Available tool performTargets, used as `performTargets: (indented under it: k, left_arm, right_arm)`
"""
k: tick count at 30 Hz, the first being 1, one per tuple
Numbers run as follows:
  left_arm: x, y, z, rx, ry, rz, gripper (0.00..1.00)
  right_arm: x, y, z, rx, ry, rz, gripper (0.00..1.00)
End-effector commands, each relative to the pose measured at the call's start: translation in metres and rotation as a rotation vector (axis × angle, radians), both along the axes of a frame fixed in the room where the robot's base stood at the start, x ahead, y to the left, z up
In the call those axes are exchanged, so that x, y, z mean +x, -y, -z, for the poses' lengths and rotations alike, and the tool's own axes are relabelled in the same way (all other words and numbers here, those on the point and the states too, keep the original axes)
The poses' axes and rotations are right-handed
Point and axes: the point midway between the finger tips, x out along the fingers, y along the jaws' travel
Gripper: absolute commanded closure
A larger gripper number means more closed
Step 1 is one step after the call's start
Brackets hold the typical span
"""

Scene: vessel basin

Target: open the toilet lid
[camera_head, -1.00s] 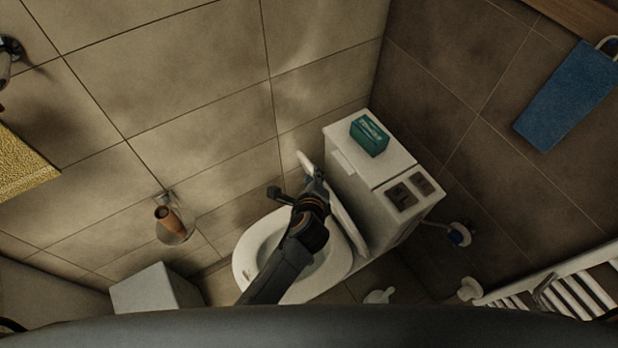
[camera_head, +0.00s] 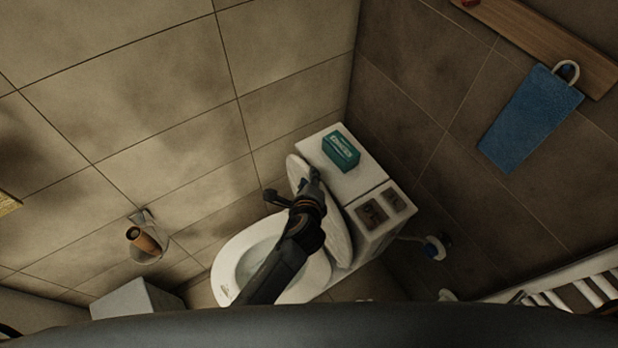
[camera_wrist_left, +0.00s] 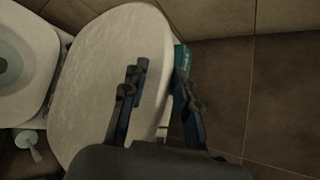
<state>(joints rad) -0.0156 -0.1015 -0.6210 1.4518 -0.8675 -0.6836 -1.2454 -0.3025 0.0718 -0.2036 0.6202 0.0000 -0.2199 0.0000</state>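The white toilet's seat (camera_head: 226,262) and bowl show in the head view, with the bowl opening visible. The round white lid (camera_head: 338,236) is raised and leans up close to the tank; it fills much of the left wrist view (camera_wrist_left: 105,80). My left gripper (camera_head: 292,187) is at the lid's upper part. In the left wrist view my left gripper (camera_wrist_left: 160,72) has its fingers spread, one in front of the lid's face and one past its edge. I cannot tell whether either finger touches the lid. My arm hides part of the seat and lid. My right gripper is not in view.
The tank (camera_head: 375,178) bears a green box (camera_head: 341,151) close to the lid and gripper. A paper roll holder (camera_head: 145,242) hangs on the left wall. A blue towel (camera_head: 530,118) hangs at right. A white radiator (camera_head: 575,290) stands at lower right.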

Motion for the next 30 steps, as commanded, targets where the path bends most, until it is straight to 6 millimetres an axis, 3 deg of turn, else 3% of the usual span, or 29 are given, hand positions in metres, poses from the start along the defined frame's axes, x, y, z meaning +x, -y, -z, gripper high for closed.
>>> performTargets:
  k: [14, 30]
  left_arm:
    - [-0.009, -0.001, -0.005, 0.004, 0.002, 0.001, 0.58]
    - [-0.094, -0.008, -0.054, 0.003, -0.001, 0.001, 0.58]
  right_arm:
    - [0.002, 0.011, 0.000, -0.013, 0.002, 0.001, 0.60]
    - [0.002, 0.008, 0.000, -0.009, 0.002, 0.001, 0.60]
